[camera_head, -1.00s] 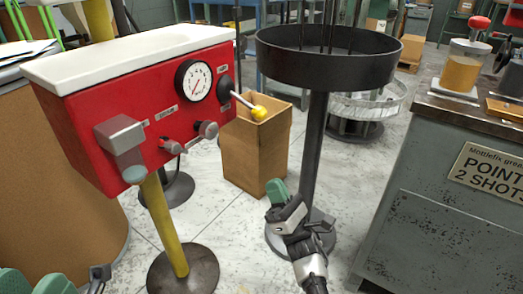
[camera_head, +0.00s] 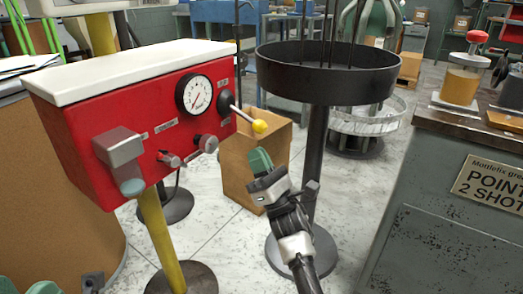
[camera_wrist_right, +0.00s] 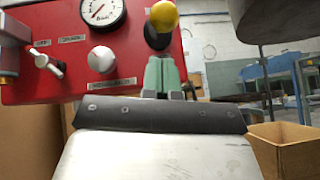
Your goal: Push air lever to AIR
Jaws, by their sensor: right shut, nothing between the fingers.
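The red control box (camera_head: 150,125) with a white top stands on a yellow post at the left. A lever with a yellow knob (camera_head: 260,126) sticks out from a black round mount (camera_head: 226,102) at the right end of its face. In the right wrist view the yellow knob (camera_wrist_right: 164,15) is just above the fingertips. My right gripper (camera_head: 260,162) is shut and empty, its green fingers pointing up a little below the knob, apart from it in the head view. Part of my left gripper (camera_head: 20,284) shows at the bottom left corner, mostly cut off.
A gauge (camera_head: 195,95) and small knobs (camera_head: 207,144) sit on the box face. A black round tray (camera_head: 326,85) on a post stands right of the lever, close to my right arm. A cardboard box (camera_head: 236,170) is behind. A grey cabinet (camera_head: 450,215) stands at right.

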